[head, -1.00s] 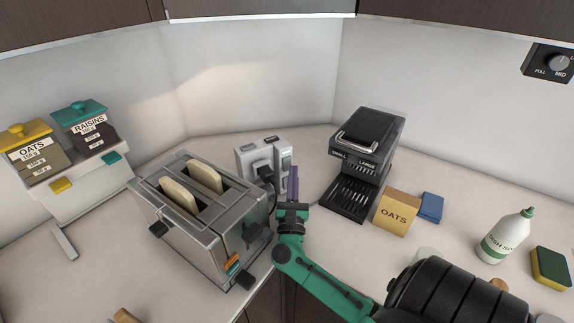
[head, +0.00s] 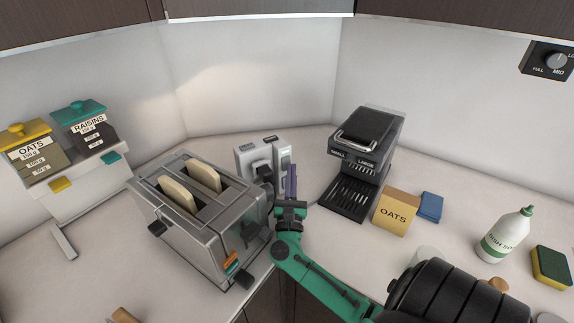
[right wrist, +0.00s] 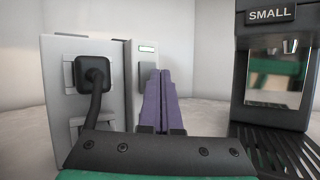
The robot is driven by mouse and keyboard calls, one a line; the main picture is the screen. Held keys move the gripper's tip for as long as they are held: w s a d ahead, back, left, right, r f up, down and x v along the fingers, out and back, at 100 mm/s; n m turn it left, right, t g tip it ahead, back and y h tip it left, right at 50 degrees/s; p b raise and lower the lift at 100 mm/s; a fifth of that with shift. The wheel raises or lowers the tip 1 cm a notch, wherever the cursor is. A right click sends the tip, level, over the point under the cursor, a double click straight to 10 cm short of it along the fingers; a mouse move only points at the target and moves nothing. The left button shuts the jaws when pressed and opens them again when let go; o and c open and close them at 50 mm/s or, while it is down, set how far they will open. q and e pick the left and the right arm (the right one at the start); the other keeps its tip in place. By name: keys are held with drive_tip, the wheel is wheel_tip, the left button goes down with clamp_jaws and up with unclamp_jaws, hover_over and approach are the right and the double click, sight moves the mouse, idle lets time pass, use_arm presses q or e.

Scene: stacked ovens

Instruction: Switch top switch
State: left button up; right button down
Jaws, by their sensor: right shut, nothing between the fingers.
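A light grey socket and switch block (head: 245,158) stands against the back corner, behind and right of the toaster. In the right wrist view the block (right wrist: 58,55) has a black plug (right wrist: 93,75) in its left part. Its right part carries a small pale label or light (right wrist: 147,49) and a grey switch (right wrist: 144,72) under it. My right gripper (head: 291,168) is in front of this right part. Its purple fingers (right wrist: 160,75) are shut and empty, and hide the lower part of the panel. I cannot tell whether the fingertips touch the switch. My left gripper is out of view.
A steel toaster (head: 205,245) with two bread slices stands close to the left of my right gripper. A black coffee machine (head: 372,135) is to the right, with an oats box (head: 395,212) and a blue box (head: 430,207) beside it.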

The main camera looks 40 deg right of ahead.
drive_tip(key=shift+w+d+r+b, duration=0.1)
drive_tip(key=shift+b, duration=0.2)
idle(0.5)
idle(0.4)
drive_tip(key=shift+a+f, duration=0.2)
drive_tip(key=shift+f, duration=0.4)
drive_tip(key=shift+s, duration=0.25)
drive_tip(key=s, duration=0.2)
drive_tip(key=s+r+p, duration=0.1)
drive_tip(key=s, duration=0.1)
drive_tip(key=shift+a, duration=0.35)
